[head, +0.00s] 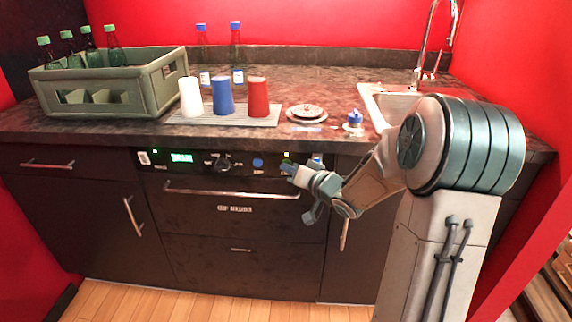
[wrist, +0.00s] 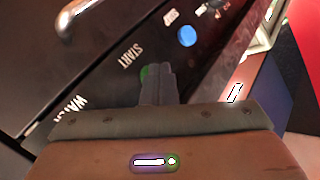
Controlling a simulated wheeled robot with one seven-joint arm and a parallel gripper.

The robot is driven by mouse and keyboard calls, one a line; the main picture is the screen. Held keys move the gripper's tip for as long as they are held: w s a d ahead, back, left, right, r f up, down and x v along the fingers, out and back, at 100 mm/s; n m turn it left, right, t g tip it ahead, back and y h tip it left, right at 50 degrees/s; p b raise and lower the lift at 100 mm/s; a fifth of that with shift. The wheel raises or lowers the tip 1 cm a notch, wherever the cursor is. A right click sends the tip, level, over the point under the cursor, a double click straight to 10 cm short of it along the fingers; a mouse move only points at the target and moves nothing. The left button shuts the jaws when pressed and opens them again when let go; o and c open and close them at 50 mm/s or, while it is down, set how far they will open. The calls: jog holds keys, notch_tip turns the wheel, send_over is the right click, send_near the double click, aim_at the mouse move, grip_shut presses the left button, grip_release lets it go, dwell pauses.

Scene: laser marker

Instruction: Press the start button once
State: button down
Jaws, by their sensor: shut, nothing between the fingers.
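The start button (wrist: 146,72) is green and sits beside the printed word START on the dark control panel in the wrist view. It is partly hidden behind my fingers. My gripper (wrist: 157,72) is shut and empty, its fingertips right at the green button; I cannot tell whether they touch it or press it.
A blue button (head: 257,162), a dark knob (head: 222,162) and a lit green display (head: 182,157) lie to the left on the panel. A bar handle (head: 230,195) sticks out below. Cups, a bottle crate (head: 150,88) and a sink (head: 385,103) are on the counter above.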

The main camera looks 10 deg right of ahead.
dwell(0.3)
jog(key=shift+s+a, duration=0.2)
jog(key=shift+s, duration=0.55)
jog(key=shift+s+a+p, duration=0.2)
jog(key=shift+s+a, duration=0.05)
jog(key=shift+s, duration=0.55)
jog(key=shift+s+a+p, duration=0.15)
jog(key=shift+s+a, duration=0.15)
jog(key=shift+s, duration=0.5)
jog(key=shift+s+a+p, duration=0.2)
jog(key=shift+s+a, duration=0.05)
jog(key=shift+s, duration=0.55)
